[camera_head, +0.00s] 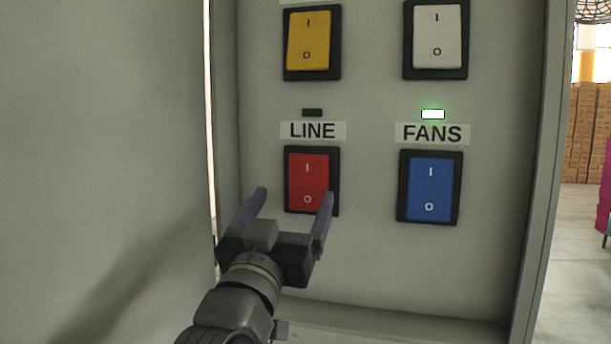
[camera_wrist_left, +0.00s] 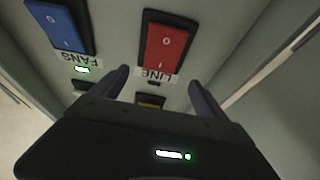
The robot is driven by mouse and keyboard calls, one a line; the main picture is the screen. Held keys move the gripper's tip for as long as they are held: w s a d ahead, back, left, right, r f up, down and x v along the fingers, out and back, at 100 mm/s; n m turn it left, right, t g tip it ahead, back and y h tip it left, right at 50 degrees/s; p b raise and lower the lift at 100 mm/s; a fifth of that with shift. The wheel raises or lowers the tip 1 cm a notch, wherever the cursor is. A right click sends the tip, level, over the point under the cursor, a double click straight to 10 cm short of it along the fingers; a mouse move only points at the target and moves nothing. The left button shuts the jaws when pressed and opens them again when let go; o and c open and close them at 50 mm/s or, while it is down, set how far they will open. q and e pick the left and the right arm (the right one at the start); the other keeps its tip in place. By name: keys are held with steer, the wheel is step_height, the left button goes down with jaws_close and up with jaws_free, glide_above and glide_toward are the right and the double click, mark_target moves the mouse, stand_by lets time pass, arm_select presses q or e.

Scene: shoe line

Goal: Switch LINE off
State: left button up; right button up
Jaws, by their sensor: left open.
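The red LINE rocker switch (camera_head: 307,178) sits in a black frame on the grey panel, under its LINE label (camera_head: 313,131). The small indicator (camera_head: 312,112) above that label is dark. The red switch also shows in the left wrist view (camera_wrist_left: 165,45), upside down, along with its label (camera_wrist_left: 155,75). My left gripper (camera_head: 294,194) is open and empty, its fingers in front of the lower part of the red switch. In the left wrist view the two fingertips (camera_wrist_left: 158,80) spread toward the panel; I cannot tell whether they touch it. My right gripper is not in view.
The blue FANS switch (camera_head: 430,187) is to the right, its indicator (camera_head: 433,114) lit green. A yellow switch (camera_head: 308,41) and a white switch (camera_head: 436,38) are above. The cabinet's side wall (camera_head: 545,170) stands at right, a grey door-like surface (camera_head: 110,150) at left.

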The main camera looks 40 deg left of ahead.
mark_target(308, 168)
arm_select(q)
steer(key=p+x, duration=0.3)
steer(key=x, duration=0.4)
steer(key=shift+f+p, duration=0.1)
steer(key=shift+p, duration=0.2)
steer(key=shift+w+a, duration=0.15)
steer(key=shift+w, duration=0.35)
steer(key=c, duration=1.3)
steer(key=f+t+b, duration=0.1)
steer(key=t+b, duration=0.1)
steer(key=b, duration=0.8)
steer(key=shift+s+y+b, duration=0.15)
steer(key=shift+y+b, duration=0.2)
steer(key=shift+y, duration=0.05)
steer(key=shift+c, duration=0.4)
steer(key=shift+r, duration=0.3)
